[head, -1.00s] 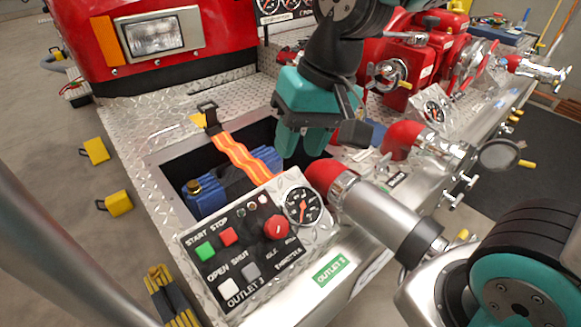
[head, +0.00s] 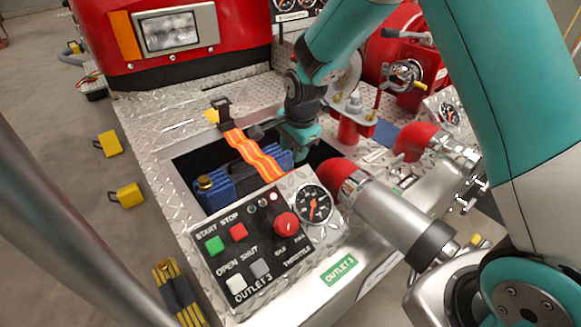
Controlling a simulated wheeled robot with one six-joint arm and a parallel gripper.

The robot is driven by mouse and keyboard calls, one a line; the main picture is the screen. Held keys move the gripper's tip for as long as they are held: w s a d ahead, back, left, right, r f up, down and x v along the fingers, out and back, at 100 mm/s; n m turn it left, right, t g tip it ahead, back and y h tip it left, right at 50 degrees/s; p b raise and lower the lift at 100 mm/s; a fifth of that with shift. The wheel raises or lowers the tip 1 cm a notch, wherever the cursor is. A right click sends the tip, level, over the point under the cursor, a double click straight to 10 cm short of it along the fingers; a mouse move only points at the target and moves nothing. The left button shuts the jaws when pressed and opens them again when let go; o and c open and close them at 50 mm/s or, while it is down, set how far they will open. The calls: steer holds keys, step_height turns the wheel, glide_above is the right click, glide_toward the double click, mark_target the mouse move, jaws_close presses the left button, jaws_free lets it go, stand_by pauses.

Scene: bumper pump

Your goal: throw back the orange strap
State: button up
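The orange strap (head: 252,153) with yellow stripes lies across the open bin (head: 178,165) in the bumper deck. Its black buckle (head: 222,108) sits at its far left end, on the deck at the bin's edge. The strap's near end runs down behind the control panel. Blue bundles (head: 216,191) lie in the bin under and beside the strap. My gripper (head: 292,157) is over the right part of the bin, to the right of the strap. Its fingers point down and are partly hidden, so I cannot tell whether they are open.
The control panel (head: 262,252) with buttons and a gauge (head: 312,204) stands at the bin's near side. A red-ended pipe (head: 350,184) lies close to its right. Red pump parts (head: 403,72) stand behind my arm. Yellow blocks (head: 127,196) lie on the floor at left.

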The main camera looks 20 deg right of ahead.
steer(key=f, duration=0.2)
steer(key=w+f, duration=0.1)
steer(key=f, duration=0.4)
steer(key=shift+w+a+f, duration=0.2)
steer(key=shift+a+f, duration=0.05)
steer(key=shift+f, duration=0.15)
jaws_close()
